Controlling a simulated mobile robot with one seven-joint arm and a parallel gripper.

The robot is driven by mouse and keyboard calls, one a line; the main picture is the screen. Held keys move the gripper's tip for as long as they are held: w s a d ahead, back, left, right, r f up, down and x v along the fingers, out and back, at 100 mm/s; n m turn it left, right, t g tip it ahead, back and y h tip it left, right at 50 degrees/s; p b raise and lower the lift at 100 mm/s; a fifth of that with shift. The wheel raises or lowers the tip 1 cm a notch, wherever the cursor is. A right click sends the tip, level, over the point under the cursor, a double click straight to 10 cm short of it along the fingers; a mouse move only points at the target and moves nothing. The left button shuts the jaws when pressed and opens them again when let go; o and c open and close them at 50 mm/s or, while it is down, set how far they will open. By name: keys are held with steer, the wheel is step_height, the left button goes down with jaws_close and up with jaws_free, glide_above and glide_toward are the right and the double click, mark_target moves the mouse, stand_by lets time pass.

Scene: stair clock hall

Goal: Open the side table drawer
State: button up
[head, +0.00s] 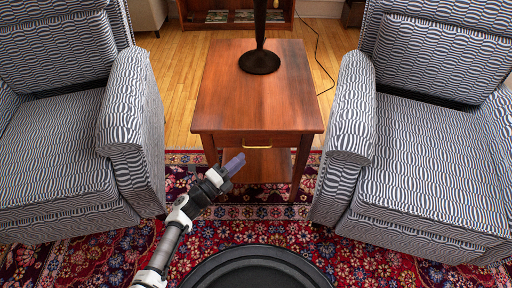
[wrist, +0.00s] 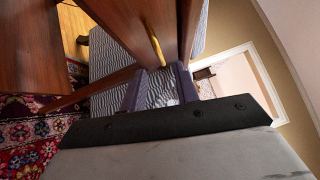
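The wooden side table (head: 220,100) stands between two armchairs. Its drawer front (head: 225,143) looks flush with the table, so the drawer appears closed. A brass handle (head: 257,147) runs level across the drawer front and also shows in the wrist view (wrist: 157,48). My gripper (head: 238,161) is in front of the table, below and left of the handle in the head view. In the wrist view, my gripper (wrist: 160,72) has its two fingers apart, with nothing between them. The handle lies just beyond the fingertips and appears untouched.
A dark lamp base (head: 260,62) stands on the tabletop. Striped armchairs flank the table closely, one at left (head: 130,120) and one at right (head: 350,120). A patterned red rug (head: 290,222) covers the floor in front. A low shelf (head: 262,165) sits under the drawer.

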mark_target(255, 147)
steer(key=x, duration=0.8)
steer(key=shift+s, duration=0.1)
jaws_close()
